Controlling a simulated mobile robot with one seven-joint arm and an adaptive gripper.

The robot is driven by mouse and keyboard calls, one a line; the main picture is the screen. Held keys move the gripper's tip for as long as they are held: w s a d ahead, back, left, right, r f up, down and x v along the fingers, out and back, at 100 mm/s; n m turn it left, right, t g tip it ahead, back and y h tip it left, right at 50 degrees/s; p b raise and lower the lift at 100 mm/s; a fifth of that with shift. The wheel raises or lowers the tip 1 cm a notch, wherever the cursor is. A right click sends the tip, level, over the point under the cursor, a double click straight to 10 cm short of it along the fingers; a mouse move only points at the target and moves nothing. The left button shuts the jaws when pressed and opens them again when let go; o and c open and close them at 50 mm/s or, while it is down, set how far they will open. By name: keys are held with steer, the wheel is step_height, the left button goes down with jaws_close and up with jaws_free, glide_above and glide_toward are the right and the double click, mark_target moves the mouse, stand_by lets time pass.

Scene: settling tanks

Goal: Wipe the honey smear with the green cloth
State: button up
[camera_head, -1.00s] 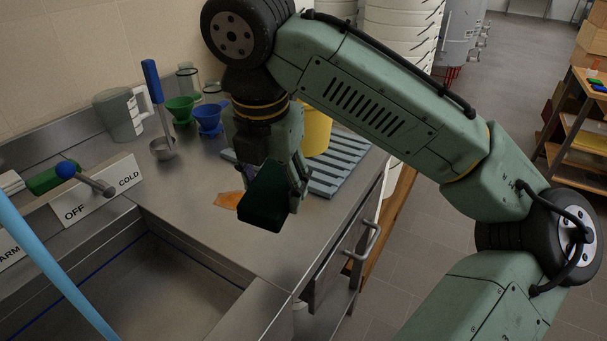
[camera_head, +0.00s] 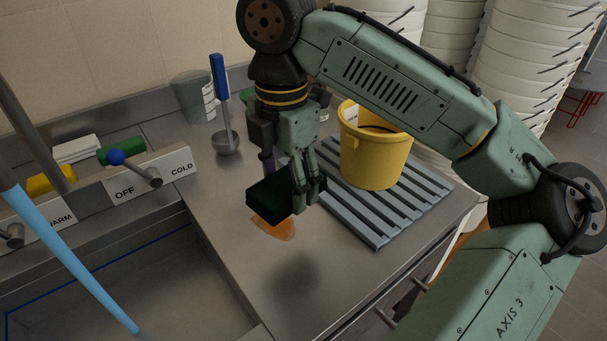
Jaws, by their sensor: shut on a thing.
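The green cloth (camera_head: 271,201) is a dark green folded block held in my gripper (camera_head: 292,188). My gripper is shut on it and points down over the steel counter. The honey smear (camera_head: 275,228) is an orange patch on the counter, just below the cloth in the picture. The cloth hides its far part. A shadow lies on the counter in front of the smear, and the cloth seems to be above the surface, though the exact gap is hard to tell.
A yellow bucket (camera_head: 373,150) stands on a grey slatted rack (camera_head: 375,226) right of my gripper. A ladle with a blue handle (camera_head: 222,95) and a clear jug (camera_head: 193,97) stand behind left. The sink (camera_head: 110,275) with its tap levers is at left. The front counter is clear.

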step_height(320, 180, down, 5)
steer(key=b, duration=0.4)
steer(key=shift+a, duration=0.1)
stand_by(0.3)
